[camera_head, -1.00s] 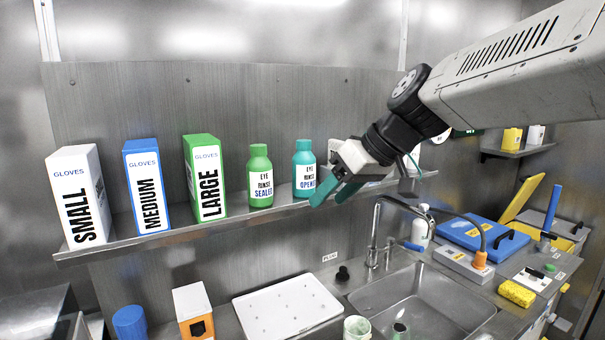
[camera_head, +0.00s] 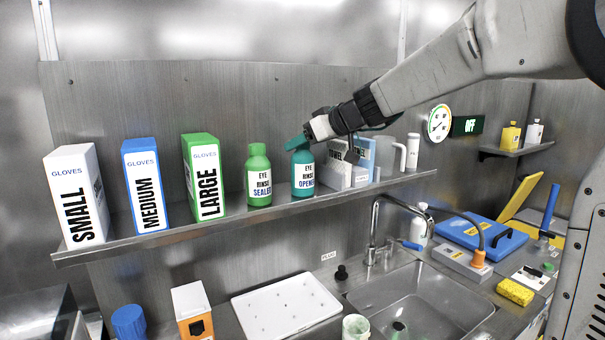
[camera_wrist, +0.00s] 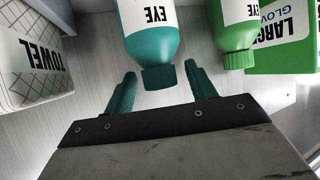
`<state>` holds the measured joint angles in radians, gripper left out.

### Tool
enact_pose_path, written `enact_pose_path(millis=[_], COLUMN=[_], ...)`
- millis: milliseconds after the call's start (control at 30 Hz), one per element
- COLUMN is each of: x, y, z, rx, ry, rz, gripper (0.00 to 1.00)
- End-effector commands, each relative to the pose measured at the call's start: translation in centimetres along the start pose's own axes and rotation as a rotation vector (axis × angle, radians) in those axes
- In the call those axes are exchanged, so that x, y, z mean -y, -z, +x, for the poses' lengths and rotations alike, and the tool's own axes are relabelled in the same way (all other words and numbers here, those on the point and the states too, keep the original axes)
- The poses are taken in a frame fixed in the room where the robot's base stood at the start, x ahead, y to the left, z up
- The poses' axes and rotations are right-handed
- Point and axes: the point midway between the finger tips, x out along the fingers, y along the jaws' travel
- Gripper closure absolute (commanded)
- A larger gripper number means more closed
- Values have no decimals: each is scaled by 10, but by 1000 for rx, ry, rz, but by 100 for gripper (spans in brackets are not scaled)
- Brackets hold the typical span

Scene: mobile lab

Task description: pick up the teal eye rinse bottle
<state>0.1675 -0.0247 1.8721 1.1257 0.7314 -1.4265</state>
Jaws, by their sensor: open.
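The teal eye rinse bottle (camera_head: 303,175), labelled "EYE RINSE OPENED", stands upright on the steel shelf. My gripper (camera_head: 298,143) is at the height of its cap in the head view, partly covering its top. In the wrist view the teal bottle (camera_wrist: 152,45) points its cap toward the space between my two teal fingers. My gripper (camera_wrist: 160,82) is open there, one finger on each side of the cap, with gaps visible. Whether a finger touches it cannot be told. A green bottle (camera_head: 258,178), labelled "EYE RINSE SEALED", stands just left of it and shows in the wrist view (camera_wrist: 236,30).
The steel shelf (camera_head: 225,222) also holds glove boxes, the green LARGE one (camera_head: 205,170) nearest. A towel box (camera_wrist: 35,55) and white and blue boxes (camera_head: 352,165) stand right of the teal bottle. A sink (camera_head: 420,305) and tap are below.

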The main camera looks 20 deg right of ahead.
Motion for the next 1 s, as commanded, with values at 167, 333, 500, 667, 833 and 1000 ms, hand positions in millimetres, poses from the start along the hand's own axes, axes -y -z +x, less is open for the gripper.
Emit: enact_pose_path(millis=[167,333,500,667,833,1000], x=[0,0,0,0,0,0], y=[1,0,0,1,1,6], z=[5,5,5,4,4,2], rx=[-1,-1,-1,-1,-1,-3], ry=[-2,-1,-1,-1,-1,-1], rz=[-1,0,0,0,0,0], gripper=[44,69,100,100,100,100])
